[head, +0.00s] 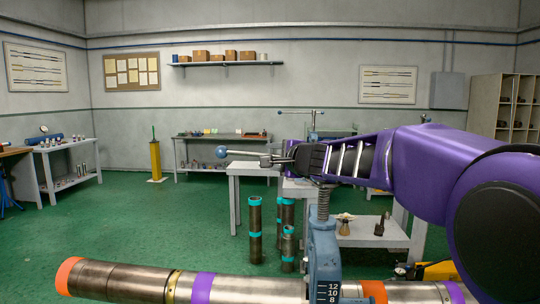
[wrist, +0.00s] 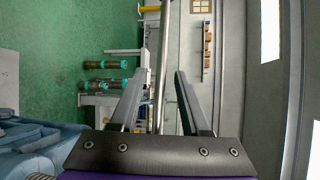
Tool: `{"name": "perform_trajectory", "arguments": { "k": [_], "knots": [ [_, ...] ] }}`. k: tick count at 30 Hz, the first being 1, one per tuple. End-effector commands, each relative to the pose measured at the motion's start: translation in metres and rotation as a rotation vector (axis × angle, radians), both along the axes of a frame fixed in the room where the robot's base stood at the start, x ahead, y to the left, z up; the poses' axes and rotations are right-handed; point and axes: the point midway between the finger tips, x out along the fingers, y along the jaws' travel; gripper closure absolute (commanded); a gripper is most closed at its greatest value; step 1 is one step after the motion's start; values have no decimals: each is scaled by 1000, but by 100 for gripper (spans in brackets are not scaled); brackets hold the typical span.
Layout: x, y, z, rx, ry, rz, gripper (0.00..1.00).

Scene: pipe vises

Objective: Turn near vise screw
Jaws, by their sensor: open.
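The near vise is a blue frame (head: 323,255) with a number scale, standing over a long horizontal pipe (head: 130,280). Its threaded screw (head: 323,203) rises from the frame's top. A metal handle bar (head: 243,153) with a blue-grey ball end (head: 221,151) extends left at the screw's top. My gripper (head: 285,155) is at this bar, and its body hides the screw head and the bar's right part. In the wrist view the bar (wrist: 163,60) runs between the two spread fingers of my gripper (wrist: 158,90), with gaps beside it. Blue vise parts (wrist: 35,140) show at left.
A second vise (head: 316,125) with a crossbar handle stands on a bench behind. Several upright pipes with teal bands (head: 255,230) stand on the green floor. A grey table (head: 250,170) is behind the bar. Open floor lies to the left.

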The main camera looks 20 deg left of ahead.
Motion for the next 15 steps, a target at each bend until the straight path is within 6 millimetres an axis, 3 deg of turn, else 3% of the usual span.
{"name": "perform_trajectory", "arguments": {
  "k": [13,15],
  "knots": [
    [0,2,-1,0,0,0,53],
    [0,2,-1,0,0,0,66]
  ]
}}
